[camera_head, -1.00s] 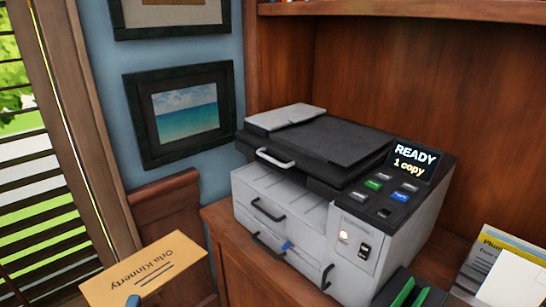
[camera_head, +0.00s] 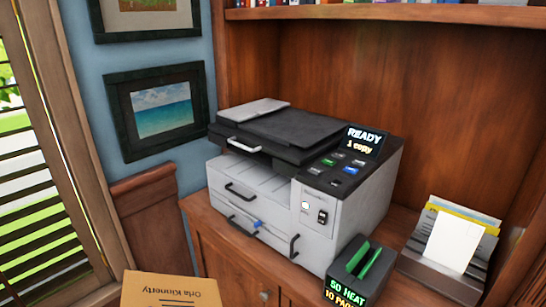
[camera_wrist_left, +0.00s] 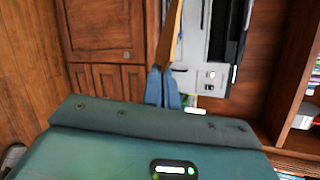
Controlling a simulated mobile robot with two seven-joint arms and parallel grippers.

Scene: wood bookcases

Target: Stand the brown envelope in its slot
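The brown envelope (camera_head: 150,284), with the name "Orla Kinnerty" on its face, shows at the bottom left of the head view, its lower part cut off. In the left wrist view the envelope (camera_wrist_left: 177,32) appears nearly edge-on between the blue fingertips of my left gripper (camera_wrist_left: 162,88), which is shut on it. The left gripper is outside the head view, and so is my right gripper. A grey sloped rack (camera_head: 435,268) holding a white sheet and yellow and grey papers stands on the cabinet at the right. Which slot belongs to the envelope is not clear.
A white and black printer (camera_head: 265,215) stands on the wood cabinet (camera_head: 215,235). A small black device (camera_head: 345,290) with a green insert sits between the printer and the rack. A shelf (camera_head: 380,14) with books runs above. Framed pictures (camera_head: 165,110) hang at the left.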

